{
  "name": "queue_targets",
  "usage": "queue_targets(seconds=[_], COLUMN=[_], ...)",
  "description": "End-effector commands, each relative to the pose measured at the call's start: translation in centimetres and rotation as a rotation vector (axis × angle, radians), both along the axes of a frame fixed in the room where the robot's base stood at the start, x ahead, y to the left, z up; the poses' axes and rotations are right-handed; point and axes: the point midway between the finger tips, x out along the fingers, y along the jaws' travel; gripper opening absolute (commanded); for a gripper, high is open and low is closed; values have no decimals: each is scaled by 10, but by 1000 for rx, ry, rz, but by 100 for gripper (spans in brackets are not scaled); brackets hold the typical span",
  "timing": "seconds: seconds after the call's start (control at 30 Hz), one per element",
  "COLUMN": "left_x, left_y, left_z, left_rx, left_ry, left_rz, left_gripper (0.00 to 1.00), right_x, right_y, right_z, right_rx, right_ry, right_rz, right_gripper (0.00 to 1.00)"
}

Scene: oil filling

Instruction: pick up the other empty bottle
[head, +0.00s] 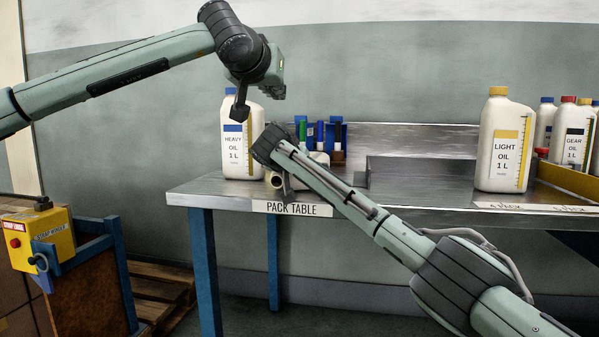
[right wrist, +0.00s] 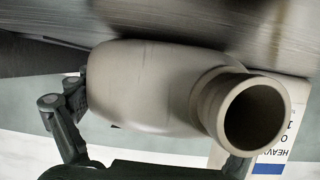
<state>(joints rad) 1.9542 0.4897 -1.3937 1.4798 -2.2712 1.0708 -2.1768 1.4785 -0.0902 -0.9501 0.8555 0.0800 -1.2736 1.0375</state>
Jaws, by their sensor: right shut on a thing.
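An empty white bottle lies on its side at the pack table's left end. Its open neck (head: 274,181) shows in the head view, with the rest mostly hidden by my right arm. In the right wrist view the uncapped bottle (right wrist: 150,88) fills the middle, its mouth facing the lower right. My right gripper (head: 278,178) is shut on this bottle; its fingers show at either side in the wrist view. My left gripper (head: 258,104) hangs by the upper part of the HEAVY OIL bottle (head: 240,160), which stands upright; its finger opening is unclear.
A yellow-capped LIGHT OIL bottle (head: 505,145) stands at right, beside a yellow crate (head: 570,180) of bottles. A blue rack (head: 337,132) with coloured items stands behind my right gripper.

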Motion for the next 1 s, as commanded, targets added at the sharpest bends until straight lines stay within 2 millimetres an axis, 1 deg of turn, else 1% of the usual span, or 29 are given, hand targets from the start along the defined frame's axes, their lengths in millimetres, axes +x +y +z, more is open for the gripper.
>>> queue_targets(seconds=[0.13, 0.4, 0.53, 0.67, 0.8, 1.0], left_x=[0, -1, -9, -30, -60, -95], left_y=[0, 0, 2, 6, 12, 19], left_z=[11, 12, 14, 21, 29, 37], left_rx=[-1, 0, -1, 1, 0, -1], left_ry=[-2, -1, -2, -4, -4, -3], left_rz=[1, 0, -1, -1, -1, -1], left_gripper=[0, 0, 0, 0, 0, 0], right_x=[0, 0, 0, 0, 0, 0], right_y=[0, 0, 0, 0, 0, 0], right_z=[-1, -1, -1, -1, -1, -1], right_rx=[0, 0, 0, 0, -1, -1], right_ry=[1, 1, 1, 2, 2, 2], right_rz=[0, 0, -1, -1, 0, 0], right_gripper=[65, 65, 65, 65, 65, 65])
